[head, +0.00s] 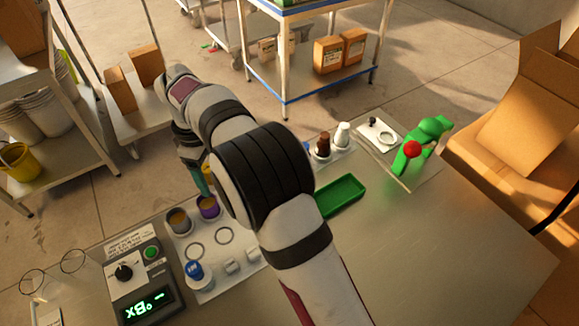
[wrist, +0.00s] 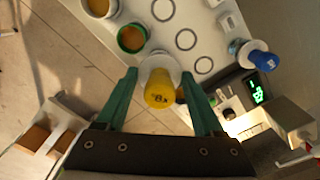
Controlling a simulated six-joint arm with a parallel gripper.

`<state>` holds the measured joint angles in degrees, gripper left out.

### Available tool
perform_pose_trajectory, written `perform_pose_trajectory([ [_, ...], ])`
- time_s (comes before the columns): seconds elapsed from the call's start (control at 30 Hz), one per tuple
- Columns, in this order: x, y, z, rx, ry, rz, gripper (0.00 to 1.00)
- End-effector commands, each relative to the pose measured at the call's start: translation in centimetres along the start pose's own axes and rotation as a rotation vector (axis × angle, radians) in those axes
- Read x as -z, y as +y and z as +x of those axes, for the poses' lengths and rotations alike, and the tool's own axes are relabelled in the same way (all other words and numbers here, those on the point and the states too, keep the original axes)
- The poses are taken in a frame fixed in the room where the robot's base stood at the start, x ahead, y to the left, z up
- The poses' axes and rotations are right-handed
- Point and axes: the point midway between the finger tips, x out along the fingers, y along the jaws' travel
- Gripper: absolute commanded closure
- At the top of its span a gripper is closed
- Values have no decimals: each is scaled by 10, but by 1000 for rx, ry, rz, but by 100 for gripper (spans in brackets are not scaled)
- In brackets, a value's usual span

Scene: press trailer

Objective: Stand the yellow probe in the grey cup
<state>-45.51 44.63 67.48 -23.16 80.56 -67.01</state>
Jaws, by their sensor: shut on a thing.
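The yellow probe (wrist: 160,92) is between the two green fingers of my gripper (wrist: 161,82) in the wrist view, its labelled end toward the camera. A pale round part shows behind it; I cannot tell whether it belongs to the probe or to a cup below. The grey cup (head: 178,221), orange inside, stands on the white board in the head view. In that view my gripper (head: 203,183) is mostly behind the arm, with a teal finger showing above and beside the cups. The probe's lower end is hidden.
A purple cup (head: 209,207) stands right beside the grey one. A blue probe (head: 196,271) stands nearer on the board. A meter (head: 138,275) is at left. A green tray (head: 341,196), bottles and a green object with a red ball (head: 412,149) are at right.

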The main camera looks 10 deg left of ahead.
Motion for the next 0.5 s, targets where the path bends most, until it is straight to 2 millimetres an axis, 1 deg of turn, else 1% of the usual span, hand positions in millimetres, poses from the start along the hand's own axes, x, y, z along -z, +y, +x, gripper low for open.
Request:
perform_pose_trajectory([
  [0.03, 26, -14, 5, -1, 0, -50, 90],
  [0.1, 53, -31, 10, 0, 2, -102, 90],
  [0.2, 78, -49, 14, -1, 3, -152, 90],
  [0.3, 89, -58, 17, -2, 4, -177, 90],
  [0.37, 91, -60, 21, -1, 3, -181, 90],
  [0.5, 91, -60, 37, 0, 3, -181, 90],
])
